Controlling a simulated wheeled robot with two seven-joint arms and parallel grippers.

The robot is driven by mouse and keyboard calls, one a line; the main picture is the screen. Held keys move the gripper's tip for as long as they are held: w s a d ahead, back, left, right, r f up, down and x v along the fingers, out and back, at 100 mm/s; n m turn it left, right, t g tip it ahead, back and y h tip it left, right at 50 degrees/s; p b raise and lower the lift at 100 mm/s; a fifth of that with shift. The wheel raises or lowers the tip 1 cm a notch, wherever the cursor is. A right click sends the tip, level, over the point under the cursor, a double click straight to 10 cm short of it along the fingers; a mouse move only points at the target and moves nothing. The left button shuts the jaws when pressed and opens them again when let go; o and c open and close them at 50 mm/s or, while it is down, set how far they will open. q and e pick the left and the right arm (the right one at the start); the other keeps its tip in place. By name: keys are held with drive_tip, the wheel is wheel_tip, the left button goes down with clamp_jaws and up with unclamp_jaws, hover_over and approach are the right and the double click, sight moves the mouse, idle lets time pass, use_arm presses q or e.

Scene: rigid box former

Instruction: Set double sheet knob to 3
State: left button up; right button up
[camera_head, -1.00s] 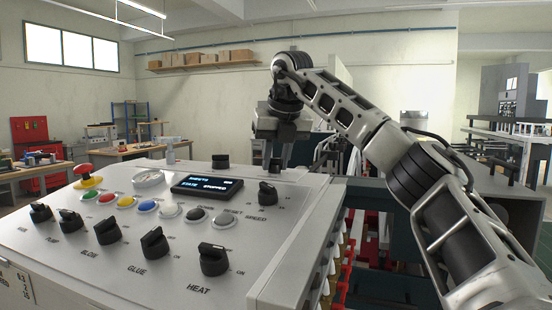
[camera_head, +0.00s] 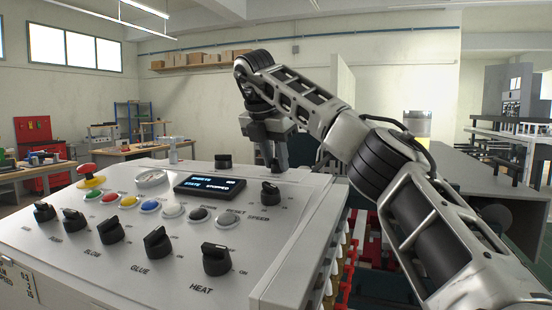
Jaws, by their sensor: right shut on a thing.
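A grey control panel (camera_head: 120,240) with several black knobs fills the lower left. My right gripper (camera_head: 271,165) points down at the panel's back right edge, behind the speed knob (camera_head: 270,193). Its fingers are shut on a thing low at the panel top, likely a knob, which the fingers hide. I cannot read its label or setting, so I cannot confirm it is the double sheet knob. My left gripper is not in view.
A red emergency button (camera_head: 87,170), a gauge (camera_head: 151,178), a row of coloured buttons (camera_head: 150,206) and the heat knob (camera_head: 216,259) stand on the panel. The display reads stopped. Machine parts lie right of the panel, below my right arm.

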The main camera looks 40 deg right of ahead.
drive_tip(key=m+g, duration=0.1)
drive_tip(key=m, duration=0.1)
drive_tip(key=m+g, duration=0.1)
drive_tip(key=m, duration=0.2)
drive_tip(key=shift+w, duration=0.2)
idle(0.3)
drive_tip(key=o, duration=1)
drive_tip(key=shift+c, duration=0.2)
